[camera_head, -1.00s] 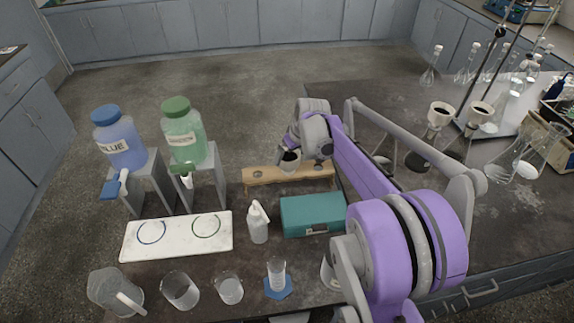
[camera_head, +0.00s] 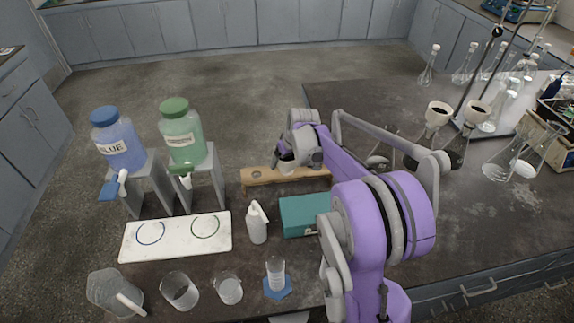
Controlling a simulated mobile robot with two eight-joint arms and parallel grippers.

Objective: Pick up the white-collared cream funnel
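A pale cream funnel (camera_head: 286,168) shows at the wooden stand (camera_head: 257,176) in the middle of the head view. Its upper part is partly covered by my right gripper (camera_head: 284,154), which is right at its rim. I cannot tell whether the fingers are closed on it or whether the funnel is seated in the stand. Two more cream funnels, the left one (camera_head: 438,112) and the right one (camera_head: 477,112), sit on flasks at the right. My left gripper is not in view.
A teal box (camera_head: 303,215) and a white squeeze bottle (camera_head: 257,222) stand in front of the wooden stand. Blue (camera_head: 119,145) and green (camera_head: 182,137) jugs stand on grey risers at left. A white tray (camera_head: 177,247) and several beakers are in front. Glassware crowds the far right.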

